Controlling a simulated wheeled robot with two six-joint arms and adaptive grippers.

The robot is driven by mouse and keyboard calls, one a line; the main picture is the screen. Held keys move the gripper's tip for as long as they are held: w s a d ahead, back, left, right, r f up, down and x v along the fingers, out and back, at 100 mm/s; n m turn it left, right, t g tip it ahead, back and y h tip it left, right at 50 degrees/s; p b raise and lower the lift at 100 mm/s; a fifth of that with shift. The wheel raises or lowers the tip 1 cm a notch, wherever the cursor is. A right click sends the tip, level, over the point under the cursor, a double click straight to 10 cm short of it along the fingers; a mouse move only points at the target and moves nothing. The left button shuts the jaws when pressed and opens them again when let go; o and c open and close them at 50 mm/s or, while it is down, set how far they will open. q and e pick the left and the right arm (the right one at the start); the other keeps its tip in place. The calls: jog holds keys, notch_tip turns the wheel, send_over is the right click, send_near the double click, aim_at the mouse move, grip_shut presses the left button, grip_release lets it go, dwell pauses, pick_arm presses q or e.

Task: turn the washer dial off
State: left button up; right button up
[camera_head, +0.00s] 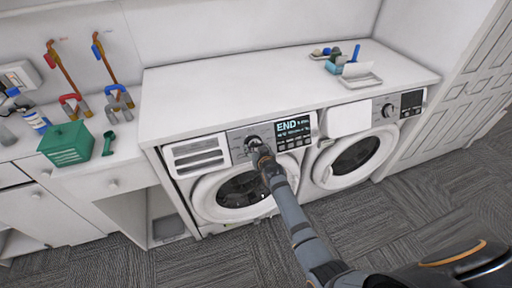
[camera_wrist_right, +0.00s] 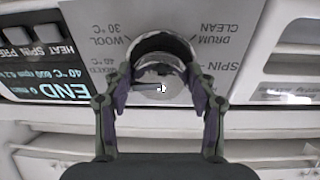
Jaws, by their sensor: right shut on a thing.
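The washer (camera_head: 206,195) is the left of two white front-loaders under a white counter. Its dial (camera_head: 252,142) sits on the grey control panel, left of a dark display (camera_head: 292,128) reading END. In the right wrist view the silver dial (camera_wrist_right: 160,72) is between the fingers, with printed programme words around it. My right gripper (camera_head: 258,150) is at the dial and shut on it; it also shows in the wrist view (camera_wrist_right: 160,98). The dial's pointer setting cannot be made out. My left gripper is not in view.
A second machine (camera_head: 350,160) stands to the right. On the counter (camera_head: 220,90) are a white tray (camera_head: 362,80) and small blue items. A green box (camera_head: 66,145) and tools are on the left cabinet. Carpet floor (camera_head: 420,200) is open in front.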

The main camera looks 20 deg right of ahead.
jog(key=n+p, duration=0.2)
jog(key=n, duration=0.1)
jog(key=shift+d+r+n, duration=0.1)
jog(key=shift+r+n, duration=0.05)
jog(key=shift+n, duration=0.15)
jog(key=n, duration=0.3)
jog(key=shift+y, duration=0.3)
jog(key=shift+d+f+n+b, duration=0.1)
jog(key=shift+f+n+b, duration=0.2)
jog(key=shift+n, duration=0.7)
jog(key=n+b, duration=0.2)
jog(key=n, duration=0.1)
jog(key=shift+n+y, duration=0.4)
jog(key=n+b, duration=0.2)
jog(key=n, duration=0.1)
jog(key=n+b, duration=0.1)
jog(key=n, duration=0.1)
jog(key=shift+d+r, duration=0.1)
jog(key=shift+r, duration=0.15)
jog(key=o, duration=1.1)
jog(key=shift+o, duration=0.2)
